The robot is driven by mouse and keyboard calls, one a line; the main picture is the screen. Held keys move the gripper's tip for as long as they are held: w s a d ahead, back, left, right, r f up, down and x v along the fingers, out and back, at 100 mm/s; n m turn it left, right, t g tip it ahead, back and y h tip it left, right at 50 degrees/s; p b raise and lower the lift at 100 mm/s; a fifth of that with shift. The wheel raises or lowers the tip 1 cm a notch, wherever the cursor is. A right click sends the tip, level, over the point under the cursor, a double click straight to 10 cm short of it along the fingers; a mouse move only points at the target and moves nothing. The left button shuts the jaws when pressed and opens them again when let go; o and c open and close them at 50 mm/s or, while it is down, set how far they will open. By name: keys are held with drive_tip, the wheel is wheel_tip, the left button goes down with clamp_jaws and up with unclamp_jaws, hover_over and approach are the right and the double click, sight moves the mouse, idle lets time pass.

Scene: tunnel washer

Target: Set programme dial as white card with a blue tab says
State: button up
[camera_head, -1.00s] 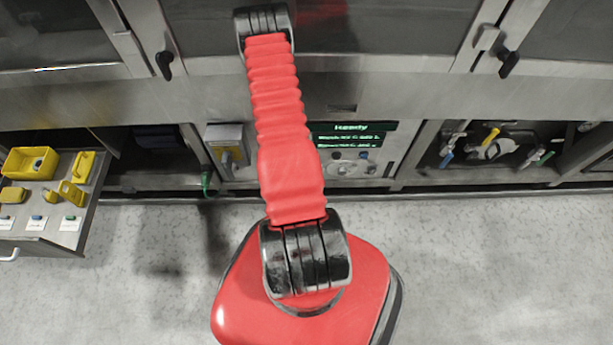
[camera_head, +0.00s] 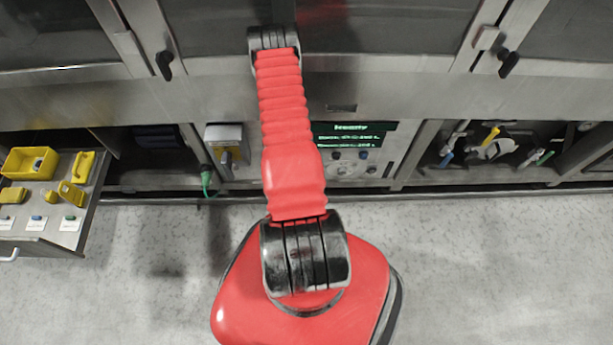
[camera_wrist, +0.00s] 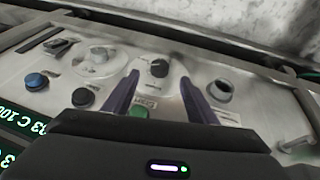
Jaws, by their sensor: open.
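The control panel (camera_head: 375,170) shows in the head view, partly hidden behind my arm. In the wrist view it carries a large pale round dial (camera_wrist: 98,58) and a smaller black knob (camera_wrist: 159,68); I cannot tell from the labels which is the programme dial. My gripper (camera_wrist: 160,78) is open and empty, its two dark fingers on either side of the black knob in the picture; contact is not clear. The white card with a blue tab (camera_head: 36,225) lies in the open drawer at left; its writing is too small to read.
A green-lettered display (camera_head: 352,134) reads Ready. The drawer (camera_head: 75,243) holds yellow items and other white cards. Pipes with valves (camera_head: 492,142) stand at right.

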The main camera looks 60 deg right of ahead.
drive_tip(key=x, duration=1)
drive_tip(key=shift+d+f, duration=0.1)
drive_tip(key=shift+c, duration=0.3)
drive_tip(key=c, duration=0.9)
drive_tip(key=shift+a, duration=0.3)
drive_tip(key=shift+c, duration=0.5)
drive_tip(key=shift+d, duration=0.25)
drive_tip(key=shift+s+d, duration=0.1)
drive_tip(key=shift+s, duration=0.05)
